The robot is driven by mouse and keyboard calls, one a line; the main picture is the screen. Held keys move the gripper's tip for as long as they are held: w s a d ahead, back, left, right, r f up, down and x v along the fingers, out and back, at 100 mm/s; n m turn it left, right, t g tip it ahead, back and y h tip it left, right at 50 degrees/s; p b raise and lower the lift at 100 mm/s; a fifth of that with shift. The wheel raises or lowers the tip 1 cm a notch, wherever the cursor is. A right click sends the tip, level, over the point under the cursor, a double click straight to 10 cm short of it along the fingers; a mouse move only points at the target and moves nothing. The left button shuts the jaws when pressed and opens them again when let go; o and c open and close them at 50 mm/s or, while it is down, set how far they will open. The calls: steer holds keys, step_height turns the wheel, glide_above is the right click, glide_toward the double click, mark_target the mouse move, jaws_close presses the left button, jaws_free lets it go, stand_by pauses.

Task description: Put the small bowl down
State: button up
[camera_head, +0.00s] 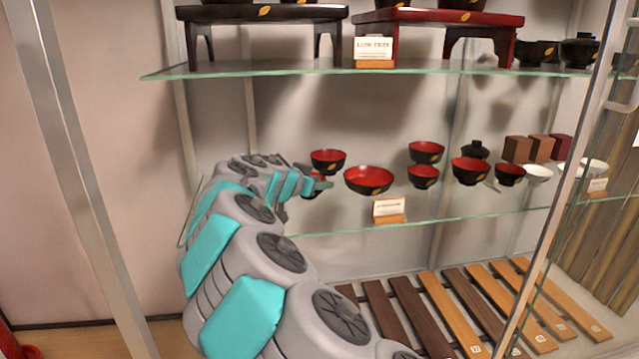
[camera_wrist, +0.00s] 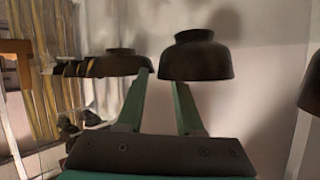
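My gripper (camera_head: 318,184) is at the left end of the middle glass shelf. In the wrist view the bowls look upside down. My gripper (camera_wrist: 161,80) has its two fingers apart, and a dark bowl (camera_wrist: 195,62) stands at them. The bowl's near wall lies between the fingertips, and the right fingertip is hidden by the bowl. I see a gap between the left finger and the wall. Contact with the shelf cannot be told.
Several more bowls fill the shelf further right. A small sign (camera_head: 389,207) stands at the glass shelf's front edge (camera_head: 340,231). A shelf with trays is above.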

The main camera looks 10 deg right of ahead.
steer(key=shift+r, duration=0.2)
steer(key=v, duration=1.2)
steer(key=shift+b, duration=0.35)
steer(key=shift+d, duration=0.1)
